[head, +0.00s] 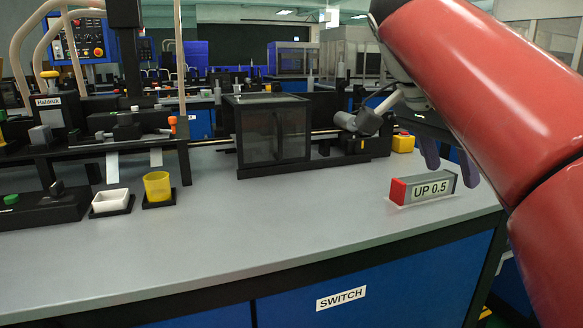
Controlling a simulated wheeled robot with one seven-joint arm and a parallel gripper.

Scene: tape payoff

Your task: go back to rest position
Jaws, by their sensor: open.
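My red arm (480,85) comes in from the upper right of the head view and covers much of that side. My gripper (448,158), partly hidden behind the arm, shows two purple-grey fingers pointing down, apart and with nothing seen between them. They are over the right end of the bench (250,240). A grey block with a red end and the label "UP 0.5" (430,188) lies on the bench just below and in front of the fingers. I cannot tell whether a finger touches it.
A dark clear-sided box (272,130) stands mid-bench, with a yellow button box (403,143) to its right. A white tray (111,202) and a yellow cup (157,187) stand at the left beside black machinery (110,135). The front middle of the bench is clear.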

